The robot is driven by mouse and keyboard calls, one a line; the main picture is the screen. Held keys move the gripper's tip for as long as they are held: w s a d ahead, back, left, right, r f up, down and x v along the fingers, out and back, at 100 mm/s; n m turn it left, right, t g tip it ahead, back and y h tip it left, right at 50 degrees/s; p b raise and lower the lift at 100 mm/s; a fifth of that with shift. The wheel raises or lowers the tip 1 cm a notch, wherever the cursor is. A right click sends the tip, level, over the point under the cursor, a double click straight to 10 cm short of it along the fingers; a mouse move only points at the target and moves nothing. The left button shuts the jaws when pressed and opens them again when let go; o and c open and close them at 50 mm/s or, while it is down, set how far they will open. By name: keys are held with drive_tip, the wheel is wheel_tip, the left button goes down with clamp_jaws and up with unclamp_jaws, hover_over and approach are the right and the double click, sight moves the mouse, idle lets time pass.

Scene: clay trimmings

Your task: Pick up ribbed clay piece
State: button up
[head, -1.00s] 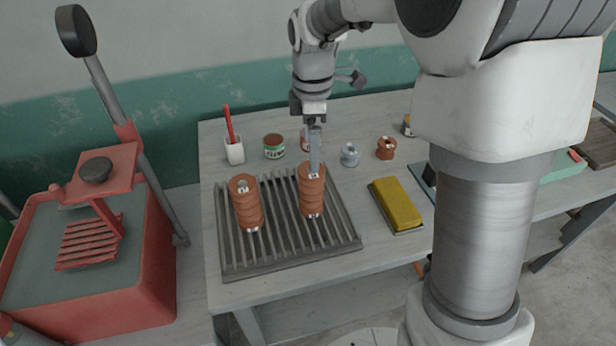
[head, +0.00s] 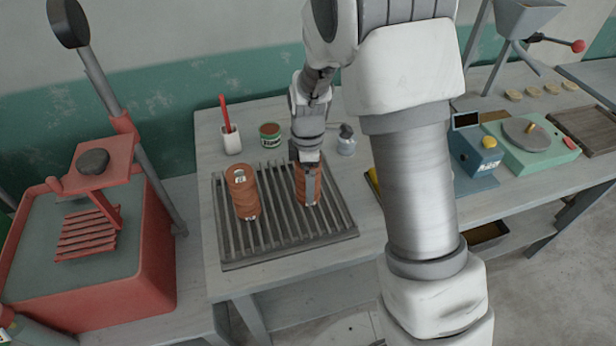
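The right piece still appears to stand on the rack.
A white cup with a red-handled tool (head: 231,140) and a green-labelled can (head: 270,134) stand behind the rack. A small jar (head: 346,142) is right of my gripper. My arm hides most of the yellow block (head: 373,180). A red machine (head: 90,245) stands left.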

drive_tip(key=shift+f, duration=0.2)
clamp_jaws()
idle(0.4)
